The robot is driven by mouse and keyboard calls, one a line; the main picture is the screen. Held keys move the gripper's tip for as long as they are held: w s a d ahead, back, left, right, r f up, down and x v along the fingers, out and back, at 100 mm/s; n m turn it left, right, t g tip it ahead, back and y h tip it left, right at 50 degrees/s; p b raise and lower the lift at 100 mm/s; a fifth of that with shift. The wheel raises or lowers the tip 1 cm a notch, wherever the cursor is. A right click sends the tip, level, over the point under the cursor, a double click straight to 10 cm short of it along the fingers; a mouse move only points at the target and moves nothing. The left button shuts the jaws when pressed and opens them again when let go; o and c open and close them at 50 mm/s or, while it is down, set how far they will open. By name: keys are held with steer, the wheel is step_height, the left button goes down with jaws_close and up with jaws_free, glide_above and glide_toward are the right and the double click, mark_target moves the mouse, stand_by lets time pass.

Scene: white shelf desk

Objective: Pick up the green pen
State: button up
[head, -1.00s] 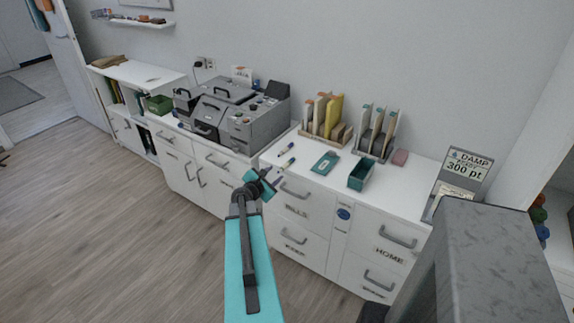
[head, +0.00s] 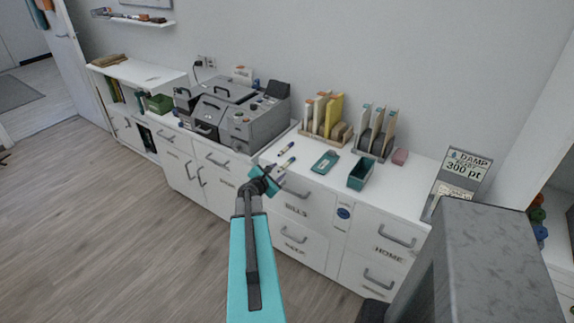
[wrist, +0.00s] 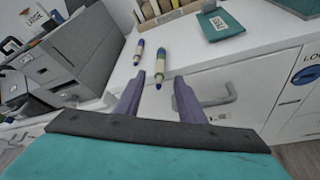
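Two pens lie on the white desk top near its front edge. The nearer pen, with green on its pale barrel, is the green pen (wrist: 161,60); its dark blue end points toward me. It also shows in the head view (head: 287,162). The other pen, with blue on it (wrist: 139,51), lies just to the left and farther back. My gripper (wrist: 160,78) is open and empty at the desk's front edge. In the wrist view the green pen's near end appears between the fingertips; I cannot tell whether they touch it.
A teal card-like item (head: 325,162) and an open green box (head: 361,173) stand to the right of the pens. File racks (head: 326,130) are behind. A grey machine (head: 240,115) is at the left. Drawer handles (head: 295,189) stick out below the desk edge.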

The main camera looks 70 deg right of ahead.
mark_target(283, 168)
steer(key=shift+p+x, duration=0.9)
steer(key=shift+x, duration=1.45)
steer(key=shift+f, duration=0.2)
jaws_close()
